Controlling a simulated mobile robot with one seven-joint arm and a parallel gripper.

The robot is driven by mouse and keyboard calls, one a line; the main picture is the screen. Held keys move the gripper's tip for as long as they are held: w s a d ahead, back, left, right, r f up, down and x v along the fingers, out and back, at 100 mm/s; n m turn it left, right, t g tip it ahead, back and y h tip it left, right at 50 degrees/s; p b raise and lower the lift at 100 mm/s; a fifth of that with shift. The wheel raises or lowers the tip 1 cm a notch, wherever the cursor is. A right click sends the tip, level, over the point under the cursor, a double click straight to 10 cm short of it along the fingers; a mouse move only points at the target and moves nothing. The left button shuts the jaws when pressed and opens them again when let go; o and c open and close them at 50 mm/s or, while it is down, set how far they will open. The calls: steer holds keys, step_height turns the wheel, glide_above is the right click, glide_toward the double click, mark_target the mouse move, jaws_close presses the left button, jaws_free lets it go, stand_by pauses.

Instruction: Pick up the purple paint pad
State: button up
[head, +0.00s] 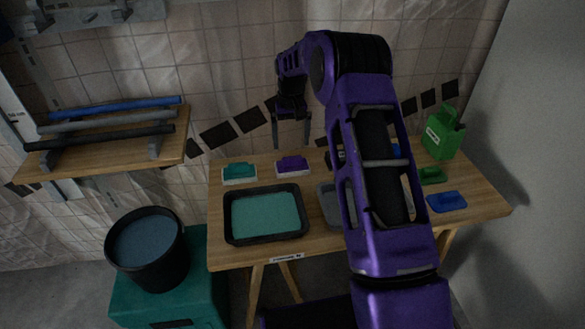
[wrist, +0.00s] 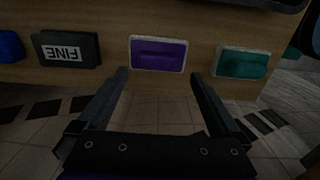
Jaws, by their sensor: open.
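The purple paint pad (head: 292,166) lies near the back edge of the wooden table, with a purple top and a pale rim. In the wrist view the purple paint pad (wrist: 159,54) sits in the upper middle, ahead of and between the fingertips. My gripper (head: 291,146) hangs above the table's back edge, fingers pointing down. In the wrist view my gripper (wrist: 161,75) is open and empty, its fingers apart from the pad.
A paint tray (head: 228,230) sits in front. A green container (head: 443,134) stands at right. My arm hides part of the table.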

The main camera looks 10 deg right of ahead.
mark_target(292, 157)
steer(key=f, duration=0.3)
steer(key=f+b, duration=0.1)
steer(key=f, duration=0.2)
steer(key=shift+w+d+f, duration=0.15)
steer(key=shift+w+f, duration=0.05)
steer(key=shift+f, duration=0.1)
steer(key=c, duration=1.2)
steer(key=shift+r, duration=0.1)
step_height(292, 157, up, 10)
steer(key=shift+f+p, duration=0.1)
steer(key=shift+p, duration=0.65)
steer(key=o, duration=0.7)
steer(key=c, duration=0.5)
